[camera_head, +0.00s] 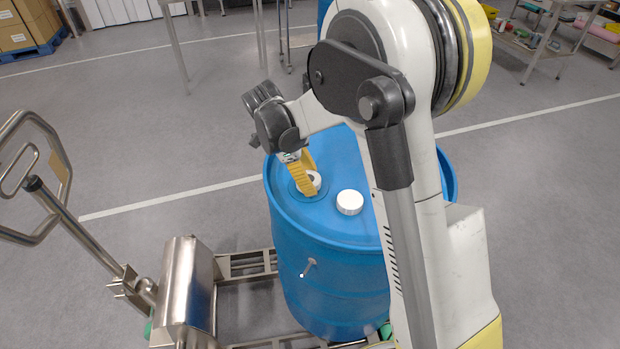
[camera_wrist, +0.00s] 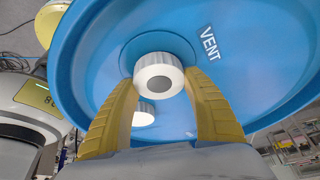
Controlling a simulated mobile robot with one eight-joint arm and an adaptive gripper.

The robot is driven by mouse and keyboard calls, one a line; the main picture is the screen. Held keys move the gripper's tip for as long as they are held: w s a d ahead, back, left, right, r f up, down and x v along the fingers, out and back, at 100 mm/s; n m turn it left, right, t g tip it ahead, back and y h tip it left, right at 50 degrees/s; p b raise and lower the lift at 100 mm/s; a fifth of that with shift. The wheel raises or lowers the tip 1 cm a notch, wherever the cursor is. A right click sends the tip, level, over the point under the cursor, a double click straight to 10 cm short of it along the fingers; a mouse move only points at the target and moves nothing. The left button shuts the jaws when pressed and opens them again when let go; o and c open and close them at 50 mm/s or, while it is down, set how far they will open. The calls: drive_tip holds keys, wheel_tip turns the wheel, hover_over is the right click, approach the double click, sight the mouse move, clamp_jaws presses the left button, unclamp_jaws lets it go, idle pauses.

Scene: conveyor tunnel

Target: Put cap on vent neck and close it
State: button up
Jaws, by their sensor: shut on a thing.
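The white cap (camera_wrist: 158,72) has a ribbed side and a grey round centre. It sits between the yellow fingertips of my gripper (camera_wrist: 160,82), which is shut on it. In the head view my gripper (camera_head: 304,178) reaches down to the left part of the blue drum's top. The cap is over the round vent recess (camera_wrist: 187,46), beside the printed word VENT (camera_wrist: 210,43). The vent neck is hidden under the cap, and I cannot tell whether the cap is fully seated.
A second white cap (camera_head: 350,202) is on the blue drum (camera_head: 325,260) to the right; it shows partly in the wrist view (camera_wrist: 143,113). A pallet truck (camera_head: 188,285) stands at the left. Tables (camera_head: 560,45) are at the back right. Grey floor is open around.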

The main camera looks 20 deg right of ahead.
drive_tip(key=m+g, duration=0.1)
drive_tip(key=m, duration=0.4)
drive_tip(key=shift+g+y, duration=0.4)
drive_tip(key=o, duration=1)
drive_tip(key=shift+s, duration=0.1)
drive_tip(key=c, duration=0.3)
